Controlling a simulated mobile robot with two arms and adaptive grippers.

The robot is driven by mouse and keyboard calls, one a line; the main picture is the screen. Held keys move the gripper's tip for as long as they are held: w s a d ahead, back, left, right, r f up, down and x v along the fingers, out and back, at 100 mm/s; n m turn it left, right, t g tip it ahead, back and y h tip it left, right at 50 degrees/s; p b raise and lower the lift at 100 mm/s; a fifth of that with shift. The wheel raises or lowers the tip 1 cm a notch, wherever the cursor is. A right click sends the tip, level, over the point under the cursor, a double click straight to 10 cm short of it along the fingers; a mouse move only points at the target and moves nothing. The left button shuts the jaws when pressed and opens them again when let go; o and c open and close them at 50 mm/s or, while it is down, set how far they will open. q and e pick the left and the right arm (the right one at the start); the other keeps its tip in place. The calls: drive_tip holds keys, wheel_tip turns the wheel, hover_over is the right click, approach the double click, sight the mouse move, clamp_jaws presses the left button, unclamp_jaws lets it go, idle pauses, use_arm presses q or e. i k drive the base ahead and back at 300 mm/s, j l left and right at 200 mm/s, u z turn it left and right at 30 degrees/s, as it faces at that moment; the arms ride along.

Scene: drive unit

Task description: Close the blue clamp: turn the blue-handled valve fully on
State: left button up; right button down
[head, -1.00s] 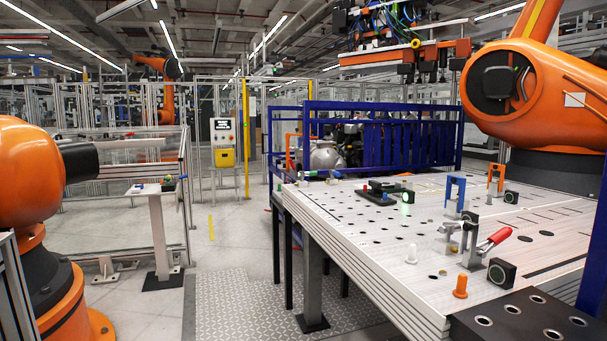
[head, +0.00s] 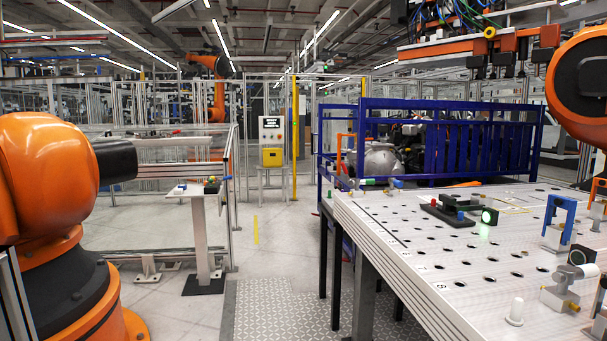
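A blue upright bracket (head: 562,214) stands on the right part of the perforated table (head: 440,270). Small green and blue fittings (head: 396,183) lie at the table's far left edge. Neither of my grippers is in view.
A blue fence (head: 450,140) stands behind the table. A large orange robot arm (head: 50,180) fills the left side. A small pedestal (head: 199,235) and a control panel (head: 271,130) stand further back. The floor (head: 200,320) left of the table is open.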

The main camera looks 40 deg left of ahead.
sight(393, 181)
drive_tip(key=i+j+u, duration=0.1)
drive_tip(key=i+j, duration=0.15)
drive_tip(key=i, duration=0.15)
drive_tip(key=i+j+u, duration=0.15)
drive_tip(key=i, duration=0.25)
drive_tip(key=i+j+u, duration=0.1)
drive_tip(key=i+j, duration=0.15)
drive_tip(key=i, duration=0.2)
drive_tip(key=i+j+u, duration=0.1)
drive_tip(key=i, duration=0.3)
